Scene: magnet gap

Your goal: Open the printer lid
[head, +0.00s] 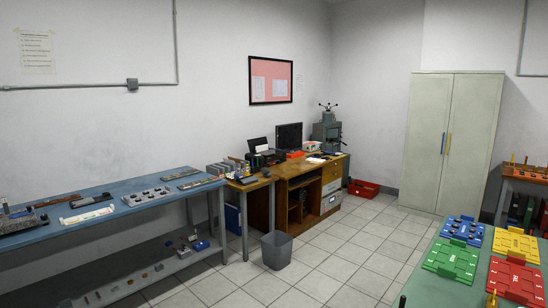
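What looks like the printer (268,157) is a small dark machine on the wooden desk, far from me against the back wall. A dark upright panel and a white sheet show at its top. It is too small to tell whether the panel is its lid, or whether the lid is open or shut. Neither of my grippers is in view.
A monitor (289,137) and a grey machine (327,131) stand along the desk (284,184). A blue bench (75,226) lines the left wall. A grey bin (277,250) stands before the desk. A green table (440,285) is at right. Tiled floor (350,250) between is clear.

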